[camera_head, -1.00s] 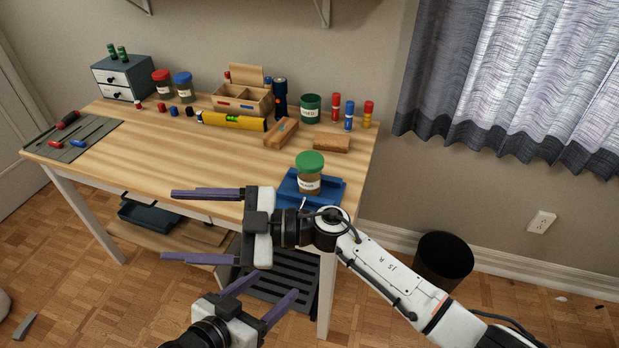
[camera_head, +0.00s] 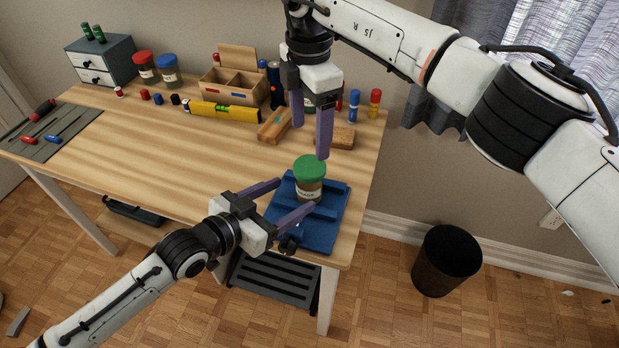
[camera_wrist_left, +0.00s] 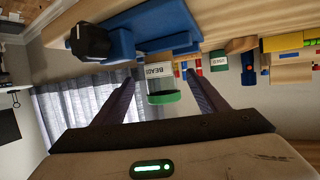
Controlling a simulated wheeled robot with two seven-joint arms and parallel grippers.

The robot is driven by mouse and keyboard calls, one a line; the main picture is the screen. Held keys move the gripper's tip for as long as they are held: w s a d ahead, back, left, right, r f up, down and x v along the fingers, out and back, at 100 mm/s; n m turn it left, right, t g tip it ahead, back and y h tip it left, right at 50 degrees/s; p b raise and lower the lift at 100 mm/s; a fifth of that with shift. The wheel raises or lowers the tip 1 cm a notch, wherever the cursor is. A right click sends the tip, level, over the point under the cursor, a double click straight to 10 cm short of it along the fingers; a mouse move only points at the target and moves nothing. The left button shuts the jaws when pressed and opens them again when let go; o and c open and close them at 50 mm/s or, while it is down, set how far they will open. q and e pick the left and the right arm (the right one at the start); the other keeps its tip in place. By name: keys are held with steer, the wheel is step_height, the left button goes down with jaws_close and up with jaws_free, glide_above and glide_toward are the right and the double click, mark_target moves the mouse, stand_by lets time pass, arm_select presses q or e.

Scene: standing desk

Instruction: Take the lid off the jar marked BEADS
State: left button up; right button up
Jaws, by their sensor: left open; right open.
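The jar marked BEADS (camera_head: 308,190) stands upright on a blue fixture (camera_head: 322,230) at the desk's front right. Its green lid (camera_head: 310,167) is on. In the left wrist view the picture is upside down; the jar's label (camera_wrist_left: 158,72) and lid (camera_wrist_left: 164,98) appear between and beyond the fingers. My left gripper (camera_head: 295,195) is open, its fingers level and pointing at the jar; I cannot tell whether they touch it. My right gripper (camera_head: 310,142) is open, fingers pointing down, above and just behind the lid. It partly hides a green container at the back.
Wooden blocks (camera_head: 273,126), a yellow level (camera_head: 225,112) and a wooden organiser (camera_head: 233,85) lie behind. Jars with a red lid (camera_head: 144,57) and a blue lid (camera_head: 167,60) stand back left. The desk's middle is clear. A black bin (camera_head: 446,260) stands on the floor at right.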

mark_target(310, 166)
arm_select(q)
steer(key=x, duration=0.8)
steer(key=shift+w, duration=0.1)
arm_select(e)
steer(key=shift+f, duration=0.1)
arm_select(q)
jaws_close()
steer(key=shift+f, duration=0.1)
arm_select(e)
steer(key=m, duration=0.4)
steer(key=shift+f, duration=0.25)
steer(key=shift+m, duration=0.3)
step_height(310, 166, down, 8)
steer(key=shift+r, duration=0.2)
